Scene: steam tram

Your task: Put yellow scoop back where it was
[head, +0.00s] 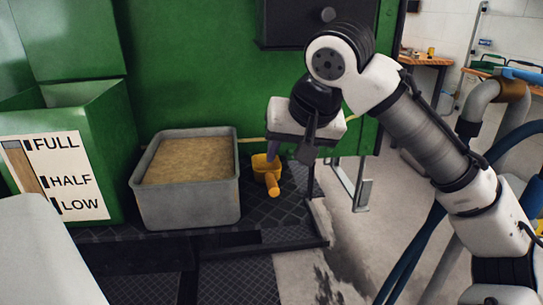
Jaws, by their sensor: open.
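The yellow scoop (262,166) is in the head view, just right of the grey tub of sand, on or just above the dark tread-plate floor. Its orange-yellow handle points toward the front. My gripper (291,153) is open, at the upper right of the scoop, with its fingers pointing down. One finger overlaps the scoop's right edge in the picture; I cannot tell whether they touch. I see no grip on the scoop.
The grey tub (190,211) holds sand. A green box with a level label (58,172) stands left of it. The green wall (190,60) rises behind. The plate's edge lies right of the scoop, with concrete floor beyond. Pipes and blue hoses (425,250) are at the right.

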